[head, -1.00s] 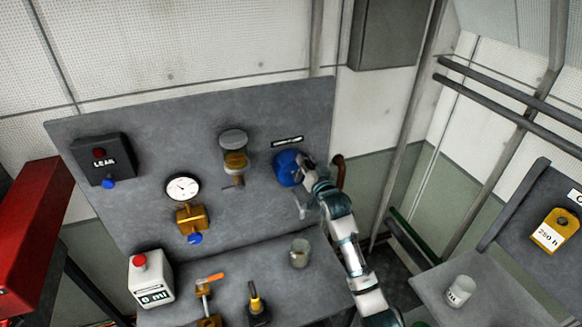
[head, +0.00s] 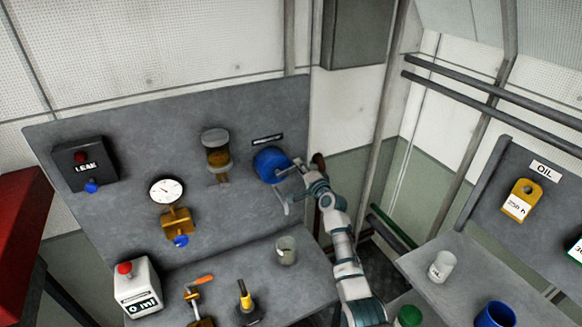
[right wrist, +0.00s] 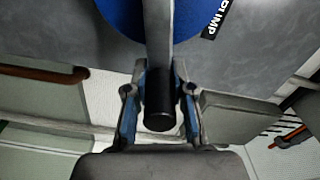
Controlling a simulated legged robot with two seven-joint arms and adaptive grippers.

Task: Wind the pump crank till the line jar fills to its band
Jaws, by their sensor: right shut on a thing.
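The blue round pump (head: 270,163) is on the grey upright panel, and its metal crank reaches out to the right. My right gripper (head: 298,174) is at the crank. In the right wrist view, its two fingers stand either side of the dark crank handle (right wrist: 159,100), shut on it, with the pale crank arm (right wrist: 158,35) running up to the blue pump body (right wrist: 185,15). The line jar (head: 216,154), with a grey lid, hangs on the panel left of the pump and holds amber liquid. Its band is too small to make out. My left gripper is out of view.
A dial gauge (head: 166,190) with a brass valve is left of the jar. A glass beaker (head: 286,251), an orange-handled valve (head: 198,282) and a button box (head: 136,286) are on the bench. A second bench (head: 470,290) stands at the right.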

